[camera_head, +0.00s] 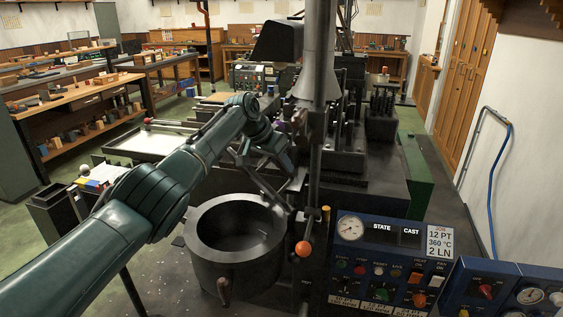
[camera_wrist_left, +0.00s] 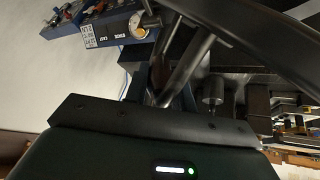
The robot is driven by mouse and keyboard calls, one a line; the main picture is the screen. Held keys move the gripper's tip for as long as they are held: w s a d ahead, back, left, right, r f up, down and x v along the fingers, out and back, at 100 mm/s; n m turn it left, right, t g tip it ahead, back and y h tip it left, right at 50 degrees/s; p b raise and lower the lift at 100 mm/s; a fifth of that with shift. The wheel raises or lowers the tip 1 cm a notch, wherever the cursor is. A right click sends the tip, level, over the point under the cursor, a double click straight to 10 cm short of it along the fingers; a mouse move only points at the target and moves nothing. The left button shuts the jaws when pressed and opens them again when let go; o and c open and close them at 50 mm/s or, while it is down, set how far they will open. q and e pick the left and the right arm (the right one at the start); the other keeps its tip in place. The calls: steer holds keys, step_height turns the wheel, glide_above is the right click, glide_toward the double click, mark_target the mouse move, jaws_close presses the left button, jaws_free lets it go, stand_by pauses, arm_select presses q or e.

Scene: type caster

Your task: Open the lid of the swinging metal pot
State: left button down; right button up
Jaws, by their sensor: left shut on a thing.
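The round grey metal pot (camera_head: 197,262) stands at the lower middle of the head view. Its mouth is uncovered at the top, and its inside shows dark with a silvery patch. My left arm reaches over from the left, and my left gripper (camera_head: 287,203) is at the pot's far right rim, beside the dark upright column. In the left wrist view the gripper (camera_wrist_left: 165,85) is shut on a grey metal rod (camera_wrist_left: 192,62). A large dark curved edge (camera_wrist_left: 255,35) lies close by; I cannot tell if it is the lid. My right gripper is not in view.
An orange ball knob (camera_head: 303,249) sits just right of the pot, and a brown handle (camera_head: 223,291) hangs at its front. A blue control panel (camera_head: 385,262) stands to the right. The dark machine (camera_head: 350,165) fills the space behind.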

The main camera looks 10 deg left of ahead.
arm_select(q)
steer(key=shift+w+d+r, duration=0.1)
steer(key=shift+r, duration=0.1)
steer(key=c, duration=1.6)
jaws_free()
steer(key=o, duration=0.4)
steer(key=shift+f, duration=0.2)
steer(key=shift+o, duration=0.2)
steer(key=b+v, duration=0.3)
steer(key=v, duration=1)
steer(key=shift+r, duration=0.1)
steer(key=shift+a, duration=0.25)
